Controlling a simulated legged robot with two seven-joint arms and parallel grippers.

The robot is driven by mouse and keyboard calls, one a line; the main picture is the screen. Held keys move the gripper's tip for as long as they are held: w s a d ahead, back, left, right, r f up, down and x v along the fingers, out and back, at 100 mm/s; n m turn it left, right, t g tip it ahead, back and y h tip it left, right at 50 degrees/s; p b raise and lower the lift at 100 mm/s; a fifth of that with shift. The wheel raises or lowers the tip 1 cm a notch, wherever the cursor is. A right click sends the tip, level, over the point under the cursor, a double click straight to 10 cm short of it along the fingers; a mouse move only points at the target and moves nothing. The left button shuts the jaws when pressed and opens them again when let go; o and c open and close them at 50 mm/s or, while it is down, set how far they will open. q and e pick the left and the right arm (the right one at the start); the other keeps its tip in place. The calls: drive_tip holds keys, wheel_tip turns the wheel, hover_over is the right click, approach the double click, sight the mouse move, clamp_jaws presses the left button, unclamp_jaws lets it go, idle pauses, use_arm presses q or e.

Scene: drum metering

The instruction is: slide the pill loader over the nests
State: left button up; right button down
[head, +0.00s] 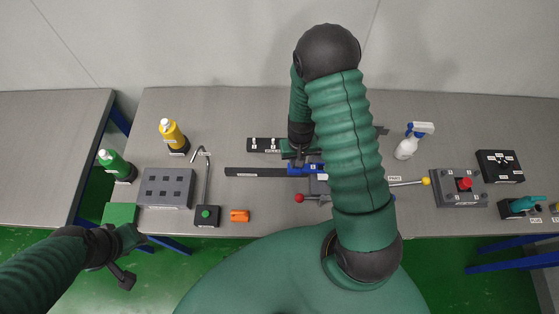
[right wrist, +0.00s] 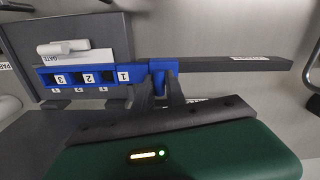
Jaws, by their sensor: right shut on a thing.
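The blue pill loader (right wrist: 110,75) has white squares numbered 3, 2 and 1 in the right wrist view. It sits on a long dark rail (right wrist: 235,65), against a grey block with a white part marked GATE (right wrist: 88,56). Small labels and dark openings show just below the loader; I cannot make out the nests themselves. My right gripper (right wrist: 160,88) is shut on the blue upright tab at the loader's end. In the head view the loader (head: 298,170) is partly hidden by my right arm. My left gripper (head: 130,262) hangs off the table's front left, away from everything; its jaws are unclear.
On the table (head: 230,110) stand a yellow bottle (head: 172,133), a green bottle (head: 113,163), a grey holed block (head: 166,187), a green-button box (head: 207,215), an orange piece (head: 240,215), a spray bottle (head: 408,145) and a red-button box (head: 462,187). A yellow-knobbed lever (head: 425,181) sticks out right.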

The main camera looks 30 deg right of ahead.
sight(306, 168)
drive_tip(key=shift+s+d+f, duration=0.1)
drive_tip(key=shift+s+d, duration=1)
drive_tip(key=shift+w+a, duration=0.15)
drive_tip(key=shift+a, duration=0.1)
drive_tip(key=c, duration=1.8)
unclamp_jaws()
drive_tip(key=o, duration=0.4)
drive_tip(key=shift+s+d, duration=0.25)
drive_tip(key=shift+o, duration=0.2)
drive_tip(key=shift+d, duration=0.1)
drive_tip(key=shift+w+r, duration=0.25)
use_arm(q)
drive_tip(key=shift+s+d+f+b, duration=0.1)
drive_tip(key=shift+s+f+b, duration=0.2)
drive_tip(key=shift+f+b, duration=0.45)
use_arm(e)
wheel_tip(306, 168, up, 17)
drive_tip(key=shift+s+f, duration=0.15)
drive_tip(key=shift+f, duration=0.05)
